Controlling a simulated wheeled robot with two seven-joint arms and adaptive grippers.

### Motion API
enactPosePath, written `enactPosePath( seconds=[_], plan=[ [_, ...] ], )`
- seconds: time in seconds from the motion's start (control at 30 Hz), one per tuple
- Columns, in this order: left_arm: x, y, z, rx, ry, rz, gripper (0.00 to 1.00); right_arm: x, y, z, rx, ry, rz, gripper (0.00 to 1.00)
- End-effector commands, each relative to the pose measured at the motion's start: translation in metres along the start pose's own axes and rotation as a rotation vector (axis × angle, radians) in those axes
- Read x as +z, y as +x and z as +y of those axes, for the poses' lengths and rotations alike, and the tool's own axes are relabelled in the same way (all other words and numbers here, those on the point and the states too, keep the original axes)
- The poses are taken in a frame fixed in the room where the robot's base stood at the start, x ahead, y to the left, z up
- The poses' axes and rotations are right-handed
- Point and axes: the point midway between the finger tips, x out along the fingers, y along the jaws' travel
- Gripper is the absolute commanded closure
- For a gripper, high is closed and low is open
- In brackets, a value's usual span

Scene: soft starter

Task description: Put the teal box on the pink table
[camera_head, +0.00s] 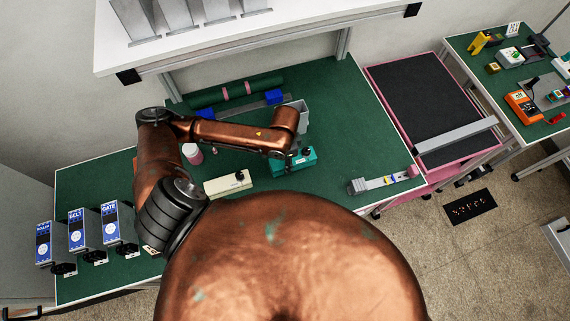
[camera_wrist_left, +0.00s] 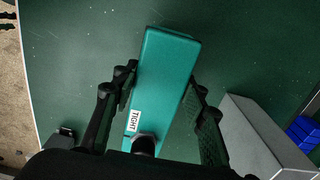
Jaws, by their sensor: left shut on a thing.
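The teal box (camera_head: 306,157) is on or just above the green table, right of its middle; I cannot tell if it touches. It also shows in the left wrist view (camera_wrist_left: 168,65), with a "TIGHT" label and a dark knob. My left gripper (camera_head: 292,158) is shut on it, with one finger along each long side; the fingers also show in the left wrist view (camera_wrist_left: 158,100). The pink table (camera_head: 420,90), with a black top and pink frame, stands right of the green table. My right gripper is not in view.
A cream box (camera_head: 228,183) lies left of the teal box. A grey bin (camera_head: 300,114) stands just behind it. A metal bar (camera_head: 455,142) crosses the front part of the pink table; the black top behind it is clear. A shelf (camera_head: 260,50) overhangs the back.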

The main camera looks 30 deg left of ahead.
Motion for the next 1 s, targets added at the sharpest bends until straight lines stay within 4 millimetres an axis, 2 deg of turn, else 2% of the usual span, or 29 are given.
enactPosePath(
  seconds=[0.23, 0.57, 0.6, 0.83, 1.0],
  plan=[
    [-0.001, 0.032, -0.002, 0.0, -0.001, -0.001, 0.91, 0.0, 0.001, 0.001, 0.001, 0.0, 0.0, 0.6],
    [-0.001, 0.035, -0.002, -0.001, 0.0, 0.0, 0.91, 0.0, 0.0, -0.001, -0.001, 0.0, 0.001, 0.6],
    [-0.001, 0.036, -0.002, -0.001, 0.0, 0.0, 0.59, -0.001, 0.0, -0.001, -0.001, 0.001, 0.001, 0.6],
    [-0.001, 0.035, -0.002, -0.001, 0.001, 0.0, 0.44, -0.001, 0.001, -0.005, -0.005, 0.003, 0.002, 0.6],
    [-0.001, 0.035, -0.002, -0.001, 0.001, 0.0, 0.43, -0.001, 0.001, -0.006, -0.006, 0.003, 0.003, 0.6]
  ],
)
